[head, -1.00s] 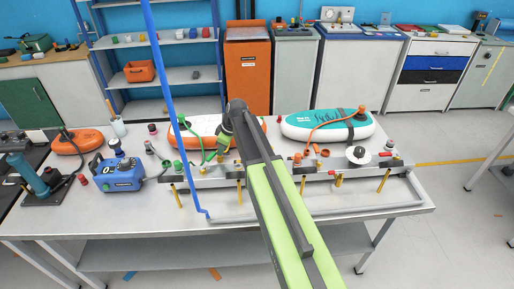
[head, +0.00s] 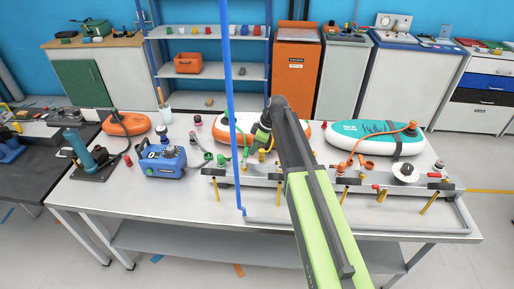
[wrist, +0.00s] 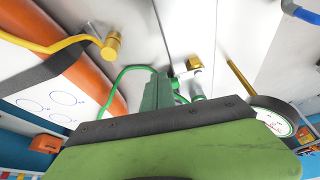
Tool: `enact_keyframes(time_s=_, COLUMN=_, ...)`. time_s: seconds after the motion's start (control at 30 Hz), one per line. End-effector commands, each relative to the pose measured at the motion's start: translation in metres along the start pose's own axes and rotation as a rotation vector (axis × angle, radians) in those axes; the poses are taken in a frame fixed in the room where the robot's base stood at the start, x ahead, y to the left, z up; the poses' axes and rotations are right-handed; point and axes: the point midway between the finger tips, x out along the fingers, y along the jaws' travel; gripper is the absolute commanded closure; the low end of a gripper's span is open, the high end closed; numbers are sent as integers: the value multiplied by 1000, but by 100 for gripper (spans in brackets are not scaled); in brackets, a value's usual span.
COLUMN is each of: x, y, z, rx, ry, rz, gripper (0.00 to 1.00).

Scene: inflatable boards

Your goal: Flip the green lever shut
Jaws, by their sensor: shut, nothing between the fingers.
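My gripper (head: 262,139) is shut and empty, pointing down beyond the metal rail, in front of the orange and white board. In the head view my arm covers much of this spot, so the lever's position cannot be told. A green fitting (head: 221,160) sits left of my gripper.
The metal rail (head: 314,184) carries several valves along the bench (head: 130,195). A blue pump box (head: 162,160) stands left. A tall blue pole (head: 232,95) rises close left of my arm. A teal and white board (head: 350,139) lies right. The bench's left front is clear.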

Motion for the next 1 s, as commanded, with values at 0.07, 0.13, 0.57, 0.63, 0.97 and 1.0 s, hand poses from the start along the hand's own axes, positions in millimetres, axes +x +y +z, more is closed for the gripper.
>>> enact_keyframes(time_s=0.07, x=1, y=1, z=-4, rx=-1, ry=8, rz=1, gripper=100)
enact_keyframes(time_s=0.13, x=1, y=2, z=-4, rx=0, ry=8, rz=3, gripper=100)
enact_keyframes(time_s=0.57, x=-5, y=4, z=10, rx=0, ry=6, rz=5, gripper=100)
enact_keyframes(time_s=0.63, x=-10, y=4, z=20, rx=1, ry=5, rz=4, gripper=100)
enact_keyframes(time_s=0.97, x=-89, y=7, z=30, rx=-1, ry=3, rz=3, gripper=100)
enact_keyframes(time_s=1.0, x=-97, y=8, z=31, rx=0, ry=3, rz=3, gripper=100)
